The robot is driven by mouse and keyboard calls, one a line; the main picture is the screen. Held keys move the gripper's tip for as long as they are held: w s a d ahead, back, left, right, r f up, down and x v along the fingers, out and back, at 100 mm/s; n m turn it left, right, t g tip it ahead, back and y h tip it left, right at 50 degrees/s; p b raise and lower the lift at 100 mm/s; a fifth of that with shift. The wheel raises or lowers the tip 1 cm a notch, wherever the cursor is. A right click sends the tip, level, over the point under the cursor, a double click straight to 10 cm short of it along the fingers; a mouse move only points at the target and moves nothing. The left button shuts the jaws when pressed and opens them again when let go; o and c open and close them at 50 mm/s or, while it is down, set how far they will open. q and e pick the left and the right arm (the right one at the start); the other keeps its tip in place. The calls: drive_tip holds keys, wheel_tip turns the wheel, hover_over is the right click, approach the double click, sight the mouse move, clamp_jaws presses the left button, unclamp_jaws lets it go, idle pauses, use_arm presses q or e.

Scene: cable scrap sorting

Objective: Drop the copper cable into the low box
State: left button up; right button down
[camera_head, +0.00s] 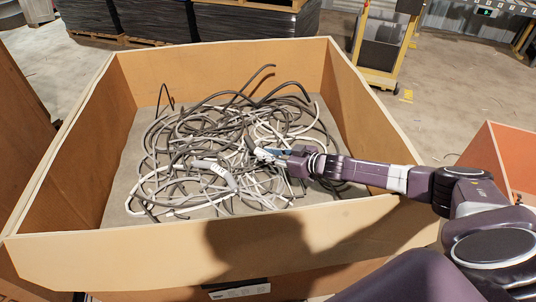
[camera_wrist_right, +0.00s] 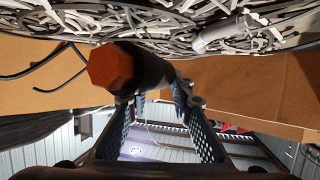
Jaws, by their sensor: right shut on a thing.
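My right gripper (camera_head: 278,156) reaches into the large cardboard box over the cable heap. In the right wrist view the gripper (camera_wrist_right: 158,105) is shut on a thick dark cable piece (camera_wrist_right: 150,68) with an orange, copper-coloured cut end (camera_wrist_right: 112,68) facing the camera. In the head view the held piece is hard to make out against the heap. A low box (camera_head: 505,150) with an orange-red inside stands at the right edge, partly hidden behind my right arm. My left gripper is not in view.
The large cardboard box (camera_head: 95,165) has high walls and holds a tangled heap of grey, black and white cables (camera_head: 190,135). A thick pale cable piece (camera_head: 212,168) lies on it. A yellow-framed cart (camera_head: 382,50) stands behind, on open concrete floor.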

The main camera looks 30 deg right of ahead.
drive_tip(key=c, duration=1.7)
unclamp_jaws()
drive_tip(key=shift+s+a+f, duration=0.1)
drive_tip(key=shift+r+p, duration=0.3)
drive_tip(key=shift+r, duration=0.2)
drive_tip(key=p+v, duration=0.2)
drive_tip(key=v, duration=0.1)
drive_tip(key=p+v, duration=0.2)
drive_tip(key=v, duration=0.1)
drive_tip(key=shift+r, duration=0.35)
drive_tip(key=shift+s+d+r+p, duration=0.2)
drive_tip(key=shift+s+d+p, duration=0.15)
drive_tip(key=shift+s+p, duration=0.25)
